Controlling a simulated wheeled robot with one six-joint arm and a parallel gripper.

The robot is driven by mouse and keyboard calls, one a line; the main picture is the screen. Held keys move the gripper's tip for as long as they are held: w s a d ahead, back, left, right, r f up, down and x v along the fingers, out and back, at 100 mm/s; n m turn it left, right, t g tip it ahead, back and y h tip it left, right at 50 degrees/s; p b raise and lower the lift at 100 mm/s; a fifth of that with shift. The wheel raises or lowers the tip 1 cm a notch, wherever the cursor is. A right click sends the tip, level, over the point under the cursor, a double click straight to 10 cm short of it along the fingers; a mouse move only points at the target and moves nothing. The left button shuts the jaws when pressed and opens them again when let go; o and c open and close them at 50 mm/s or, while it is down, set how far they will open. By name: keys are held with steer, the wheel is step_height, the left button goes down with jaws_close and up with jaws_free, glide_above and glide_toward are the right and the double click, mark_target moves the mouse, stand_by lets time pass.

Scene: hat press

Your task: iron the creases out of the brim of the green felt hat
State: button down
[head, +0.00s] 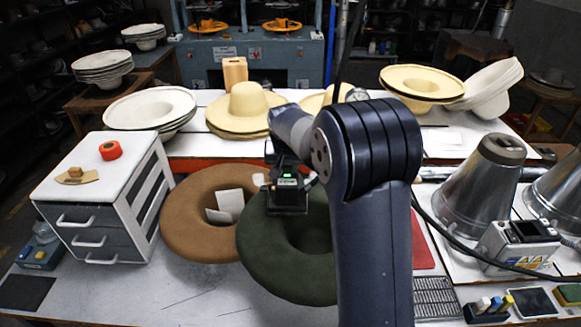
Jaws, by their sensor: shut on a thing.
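The green felt hat (290,275) lies on the front table, its broad brim forming a ring around a dark hollow. My arm hides its right side. My gripper (288,208) is over the far left part of this brim, pointing down. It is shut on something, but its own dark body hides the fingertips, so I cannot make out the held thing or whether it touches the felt. No creases can be made out on the visible brim.
A brown hat (185,240) with white cards (230,203) in its hollow adjoins on the left. A drawer cabinet (110,205) stands further left. A red mat (423,245) and metal rack (436,298) lie right of my arm. Metal cones (485,190) stand at right.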

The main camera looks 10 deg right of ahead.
steer(key=shift+a+r, duration=0.3)
steer(key=shift+a, duration=0.15)
steer(key=shift+d, duration=0.2)
steer(key=shift+w+d+f, duration=0.1)
steer(key=shift+w+d, duration=0.15)
steer(key=shift+d, duration=0.55)
steer(key=shift+w+d+f, duration=0.1)
steer(key=shift+w+d, duration=0.15)
steer(key=shift+d, duration=0.55)
steer(key=shift+r, duration=0.1)
step_height(320, 180, up, 7)
steer(key=p, duration=0.5)
